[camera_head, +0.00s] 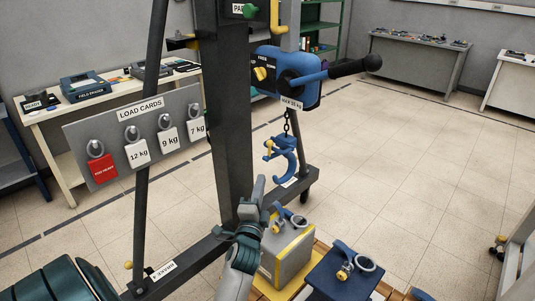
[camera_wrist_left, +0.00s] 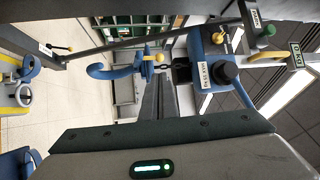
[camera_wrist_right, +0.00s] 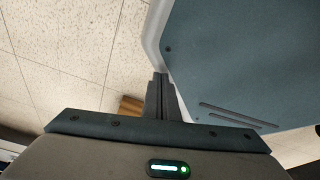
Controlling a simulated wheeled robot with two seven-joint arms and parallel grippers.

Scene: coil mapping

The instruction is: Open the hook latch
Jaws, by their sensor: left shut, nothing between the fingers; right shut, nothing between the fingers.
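A blue hook (camera_head: 285,160) hangs on a short dark chain under a blue hoist head. Its small yellow latch (camera_head: 268,148) sits at its upper left. In the left wrist view the hook (camera_wrist_left: 105,71) lies sideways above the fingers, and the yellow latch piece (camera_wrist_left: 159,58) is just beyond the fingertips. My left gripper (camera_head: 259,184) is shut and empty, pointing up, below and left of the hook and apart from it in the head view. My right gripper (camera_wrist_right: 161,80) is shut and empty, seen only in its own wrist view. Whether the latch is open cannot be told.
The hoist head (camera_head: 291,70) has a black-ended handle. A dark post (camera_head: 230,120) stands left of the hook. Below are a grey-yellow block (camera_head: 287,250) and a dark blue block (camera_head: 342,275) with rings on top. A load-cards board (camera_head: 110,150) is at left. Open floor lies right.

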